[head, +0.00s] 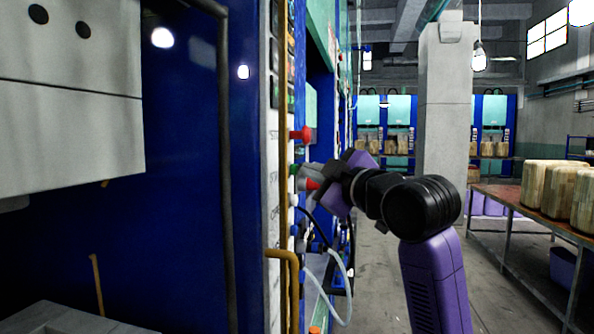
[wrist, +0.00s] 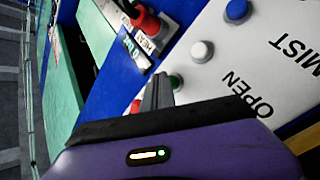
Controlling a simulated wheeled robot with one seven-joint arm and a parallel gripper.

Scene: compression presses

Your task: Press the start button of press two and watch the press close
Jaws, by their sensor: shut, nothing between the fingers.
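A white control panel on a blue press (head: 180,215) faces my gripper; I cannot read a press number. A green button (wrist: 176,82) shows right beside my fingertips in the wrist view, with a red button (wrist: 135,107) partly hidden behind the fingers. My gripper (head: 303,173) is shut and empty, its tips at the panel's green and red buttons. Whether the tips touch the green button I cannot tell. The label by it is hidden. The press's upper grey block (head: 70,100) stands well above its lower grey block (head: 60,318), with an open gap between.
A white button (wrist: 202,51) and a blue button (wrist: 236,10) sit nearby, with the word OPEN printed below. A red knob (head: 301,134) sticks out above my gripper. Pale hoses (head: 340,285) hang below. A table (head: 510,205) with wooden barrel-like pieces stands right.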

